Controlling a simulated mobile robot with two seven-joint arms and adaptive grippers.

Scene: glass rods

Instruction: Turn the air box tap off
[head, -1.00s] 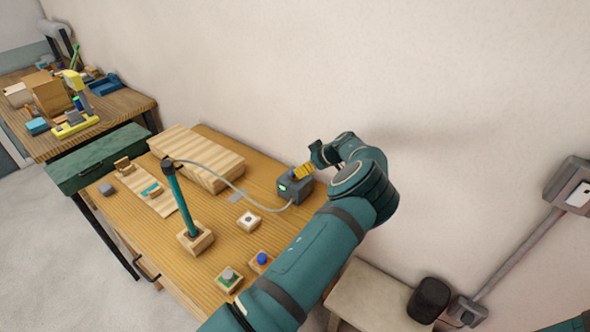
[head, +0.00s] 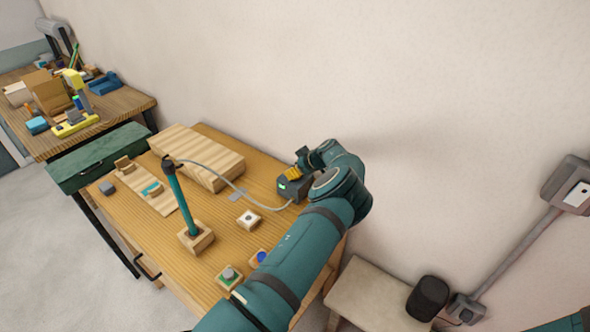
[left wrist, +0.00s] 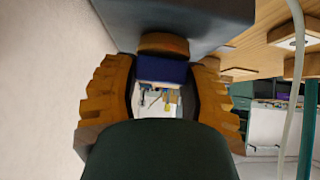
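The air box (head: 292,187) is a small dark grey box with a green light, at the back right of the wooden workbench by the wall. A clear hose runs from it. In the left wrist view the box (left wrist: 190,22) fills the top. Its tap has a blue handle (left wrist: 162,70) on a brown-orange round base. The tap is mostly hidden in the head view. My right gripper is out of view.
A teal rod (head: 180,198) stands tilted in a wooden block. A striped wooden board (head: 197,158) lies behind it. Small blocks with a grey knob (head: 229,276) and a blue knob (head: 261,258) sit near my left arm. A low bench (head: 367,290) is at right.

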